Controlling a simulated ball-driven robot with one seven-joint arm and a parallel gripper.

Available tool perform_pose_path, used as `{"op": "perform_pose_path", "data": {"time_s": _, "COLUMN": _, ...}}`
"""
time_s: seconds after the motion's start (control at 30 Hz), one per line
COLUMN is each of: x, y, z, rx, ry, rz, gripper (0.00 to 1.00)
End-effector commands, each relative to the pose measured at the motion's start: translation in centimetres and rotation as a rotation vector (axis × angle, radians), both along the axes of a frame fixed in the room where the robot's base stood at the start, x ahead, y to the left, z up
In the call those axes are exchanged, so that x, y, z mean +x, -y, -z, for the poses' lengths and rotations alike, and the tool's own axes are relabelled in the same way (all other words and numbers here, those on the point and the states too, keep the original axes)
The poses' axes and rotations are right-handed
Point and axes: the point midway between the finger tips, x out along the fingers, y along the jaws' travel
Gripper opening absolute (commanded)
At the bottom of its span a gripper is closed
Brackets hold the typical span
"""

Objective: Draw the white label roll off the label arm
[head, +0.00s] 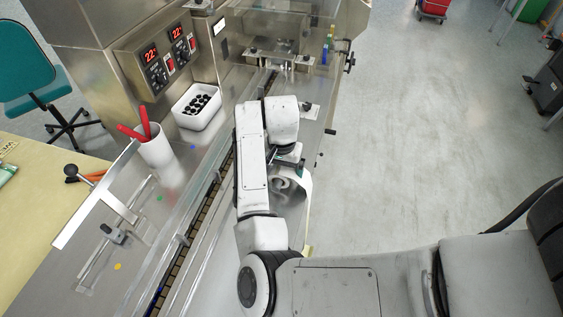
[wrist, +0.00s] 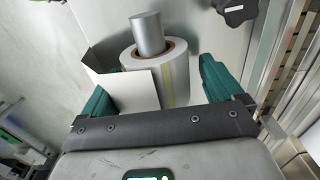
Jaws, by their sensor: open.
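The white label roll (wrist: 178,72) shows in the wrist view, with a brown core around the grey metal label arm (wrist: 148,35). The end of the label arm stands out past the roll. My gripper (wrist: 153,82) is open, with one green finger to the left and one to the right of the roll. Nothing is clamped between them. A white flap (wrist: 130,90) hides the roll's lower left part. In the head view my gripper (head: 289,163) is mostly covered by my arm. A pale curved shape beside it is too hidden to tell.
A black knob (wrist: 237,10) is near the top right of the wrist view. In the head view, a white bin of black pieces (head: 199,107) and a white cup with red-handled tools (head: 156,151) stand left of the conveyor (head: 186,254).

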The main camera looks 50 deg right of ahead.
Motion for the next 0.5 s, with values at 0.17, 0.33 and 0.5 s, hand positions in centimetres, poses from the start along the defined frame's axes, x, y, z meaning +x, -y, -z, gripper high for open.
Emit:
{"op": "perform_pose_path", "data": {"time_s": 0.17, "x": 0.02, "y": 0.00, "z": 0.32, "rx": -0.001, "ry": 0.001, "rz": 0.000, "gripper": 0.94}}
{"op": "perform_pose_path", "data": {"time_s": 0.33, "x": 0.02, "y": 0.00, "z": 0.31, "rx": -0.001, "ry": 0.001, "rz": 0.000, "gripper": 0.93}}
{"op": "perform_pose_path", "data": {"time_s": 0.5, "x": 0.03, "y": 0.01, "z": 0.29, "rx": -0.001, "ry": 0.001, "rz": 0.000, "gripper": 0.76}}
